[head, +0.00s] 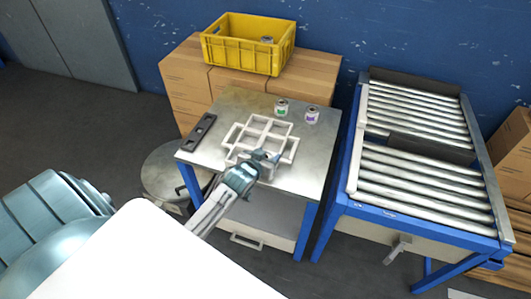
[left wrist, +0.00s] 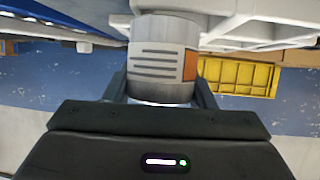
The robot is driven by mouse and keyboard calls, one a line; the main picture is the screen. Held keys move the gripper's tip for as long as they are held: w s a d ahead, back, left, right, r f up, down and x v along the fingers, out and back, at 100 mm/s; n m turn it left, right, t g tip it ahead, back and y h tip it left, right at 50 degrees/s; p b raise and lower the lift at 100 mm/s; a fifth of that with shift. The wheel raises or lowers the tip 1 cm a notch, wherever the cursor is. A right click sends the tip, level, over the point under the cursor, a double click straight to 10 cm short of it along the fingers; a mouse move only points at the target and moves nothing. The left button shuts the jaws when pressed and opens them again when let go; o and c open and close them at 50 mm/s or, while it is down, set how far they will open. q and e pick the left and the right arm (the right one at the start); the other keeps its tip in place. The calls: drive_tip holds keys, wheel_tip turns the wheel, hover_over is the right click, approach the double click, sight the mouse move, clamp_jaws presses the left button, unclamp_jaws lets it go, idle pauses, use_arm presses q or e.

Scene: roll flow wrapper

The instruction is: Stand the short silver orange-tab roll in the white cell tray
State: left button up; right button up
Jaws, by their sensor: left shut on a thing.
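The short silver roll with an orange tab and grey-lined label (left wrist: 158,62) is between the two fingers of my left gripper (left wrist: 163,88) in the left wrist view. In the head view my left gripper (head: 264,160) is over the near side of the white cell tray (head: 236,128) and mostly hides the roll. The tray's pale wall also shows close to the roll at the top of the left wrist view (left wrist: 225,10). I cannot tell whether the roll touches the tray floor. My right gripper is not in view.
Two rolls, one green-marked (head: 281,106) and one purple-marked (head: 312,115), stand behind the tray on the metal table (head: 318,160). A dark holder (head: 199,132) lies left. A yellow crate (head: 240,53) with a roll is behind; a roller conveyor (head: 420,165) stands right.

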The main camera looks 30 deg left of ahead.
use_arm(q)
drive_tip(key=w+a, duration=0.2)
drive_tip(key=w, duration=0.1)
drive_tip(key=shift+w+a+f, duration=0.1)
drive_tip(key=shift+a+f, duration=0.05)
drive_tip(key=shift+f, duration=0.05)
drive_tip(key=shift+f+p, duration=0.3)
drive_tip(key=shift+f, duration=1.45)
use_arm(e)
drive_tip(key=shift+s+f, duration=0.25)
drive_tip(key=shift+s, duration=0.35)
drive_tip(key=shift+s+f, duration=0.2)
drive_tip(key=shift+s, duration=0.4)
use_arm(q)
drive_tip(key=shift+f, duration=0.15)
